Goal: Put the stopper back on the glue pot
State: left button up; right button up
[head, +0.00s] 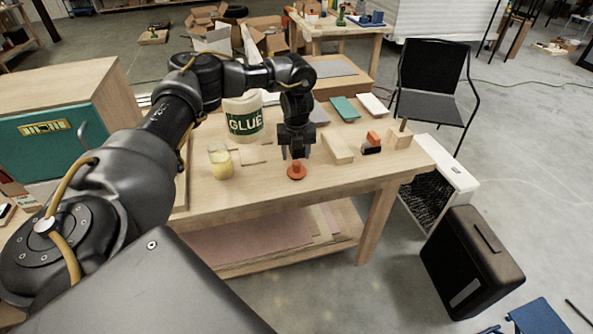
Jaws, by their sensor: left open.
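The red-orange stopper (297,172) lies on the wooden table near its front edge, its knob pointing up. My left gripper (296,155) points down just above the stopper, with its fingers apart and seemingly nothing between them. The fingertips are close to the knob; I cannot tell whether they touch it. A small glass jar (220,163) with yellowish contents stands open to the left of the stopper. A larger cream pot (244,118) with a green GLUE label stands behind it, its top partly hidden by my arm. My right gripper is not in view.
The wooden table (255,197) also carries a wooden block (338,148), a red and black item (372,143) and a block with a peg (399,136) on the right. A green-fronted cabinet (60,138) stands left. Bare tabletop lies around the stopper.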

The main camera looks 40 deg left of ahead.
aim_at(297, 162)
pick_arm(q)
jog(key=shift+f+p, duration=0.3)
jog(key=shift+p, duration=0.1)
notch_tip(297, 162, down, 4)
jog(key=shift+w+r+p, duration=0.15)
jog(key=shift+r+p, duration=0.05)
jog(key=shift+p, duration=0.7)
jog(key=shift+w+f, duration=0.1)
jog(key=shift+f, duration=0.45)
jog(key=shift+c, duration=0.3)
jog(key=c, duration=1)
